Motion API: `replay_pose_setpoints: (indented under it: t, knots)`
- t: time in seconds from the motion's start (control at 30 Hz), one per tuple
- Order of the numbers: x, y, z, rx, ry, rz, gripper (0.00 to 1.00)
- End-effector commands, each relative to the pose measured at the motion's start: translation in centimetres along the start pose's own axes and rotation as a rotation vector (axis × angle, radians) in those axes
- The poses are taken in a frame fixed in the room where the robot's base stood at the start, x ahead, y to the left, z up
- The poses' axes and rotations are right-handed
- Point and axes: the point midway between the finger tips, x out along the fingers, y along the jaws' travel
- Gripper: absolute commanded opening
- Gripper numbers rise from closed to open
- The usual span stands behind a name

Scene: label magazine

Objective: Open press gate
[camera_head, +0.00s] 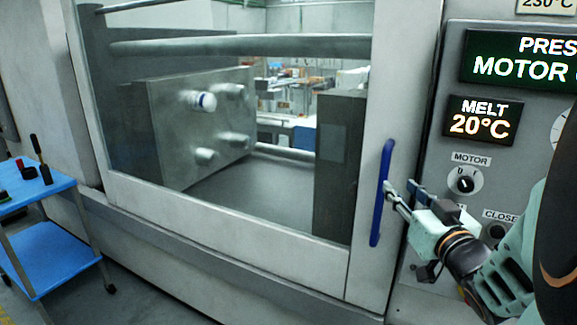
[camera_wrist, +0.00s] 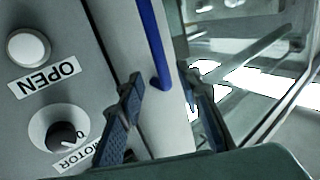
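The press gate (camera_head: 358,205) is a light grey framed window panel, shut across the press opening as far as I can see. Its blue vertical handle (camera_head: 381,192) stands on the right side of the frame; it also shows in the wrist view (camera_wrist: 153,45). My gripper (camera_head: 398,190) is just right of the handle, with its fingers pointing at it. In the wrist view my gripper (camera_wrist: 168,95) has its two fingers spread apart, and the lower end of the handle shows between and beyond them. I cannot tell whether a finger touches the handle.
The control panel right of the gate has a motor knob (camera_head: 465,183), a close button (camera_head: 497,231) and an open button (camera_wrist: 28,47). A melt display (camera_head: 481,121) reads 20°C. Behind the glass are metal platens (camera_head: 170,130). A blue trolley (camera_head: 55,258) stands at left.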

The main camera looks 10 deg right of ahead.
Motion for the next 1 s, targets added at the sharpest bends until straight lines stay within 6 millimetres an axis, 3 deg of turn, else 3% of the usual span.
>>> replay_pose_setpoints:
  t: [0.5,0.7,1.0]
  knots:
    - [8.5,0.0,0.0,0.0,-0.001,0.001,0.32]
    - [9.8,0.1,0.0,0.0,-0.001,0.002,0.32]
    - [10.0,0.0,0.1,-0.001,-0.002,0.002,0.32]
